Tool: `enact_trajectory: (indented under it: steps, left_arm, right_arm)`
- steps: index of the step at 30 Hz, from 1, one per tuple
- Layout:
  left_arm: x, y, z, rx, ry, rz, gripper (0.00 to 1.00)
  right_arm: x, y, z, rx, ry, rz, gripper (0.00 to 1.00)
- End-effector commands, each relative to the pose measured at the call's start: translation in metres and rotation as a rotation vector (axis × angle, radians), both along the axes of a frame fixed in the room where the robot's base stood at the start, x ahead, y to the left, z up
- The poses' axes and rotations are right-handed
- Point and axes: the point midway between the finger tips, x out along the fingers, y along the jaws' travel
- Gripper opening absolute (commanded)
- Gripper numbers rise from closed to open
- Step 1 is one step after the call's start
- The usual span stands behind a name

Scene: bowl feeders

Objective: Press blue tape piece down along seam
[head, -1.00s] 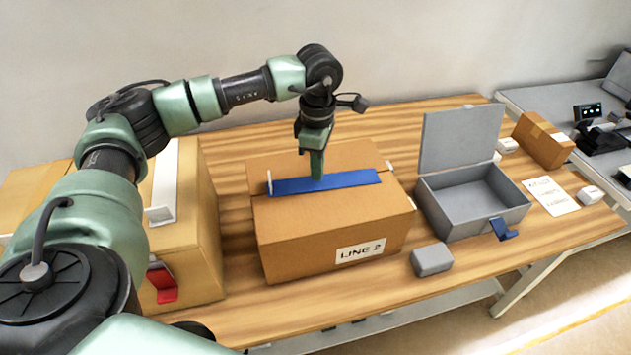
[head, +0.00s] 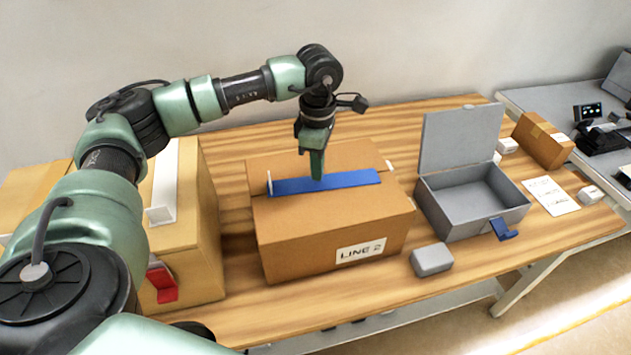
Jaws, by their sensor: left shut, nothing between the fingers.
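A closed cardboard box (head: 300,240) labelled LINE 2 stands in the middle of the wooden table. The blue tape piece (head: 345,181) lies as a flat strip across the box's top, along the seam between the flaps. My left gripper (head: 317,177) points straight down with its fingers shut and empty. Its tips are at the tape's far edge, a little left of the strip's middle. I cannot tell whether they press on it or sit just above. My right gripper is not in view.
A larger cardboard box (head: 208,225) stands left. A paper sheet (head: 551,196) lies far right.

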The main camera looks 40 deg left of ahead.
Motion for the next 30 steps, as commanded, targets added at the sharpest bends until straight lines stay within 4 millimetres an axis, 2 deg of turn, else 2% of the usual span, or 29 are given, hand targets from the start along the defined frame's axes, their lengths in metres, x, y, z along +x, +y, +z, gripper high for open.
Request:
enact_trajectory:
  steps: [30]
  left_arm:
    - [0.000,0.000,-0.016,0.000,0.000,0.000,0.00]
  right_arm:
    - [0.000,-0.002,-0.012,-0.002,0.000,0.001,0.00]
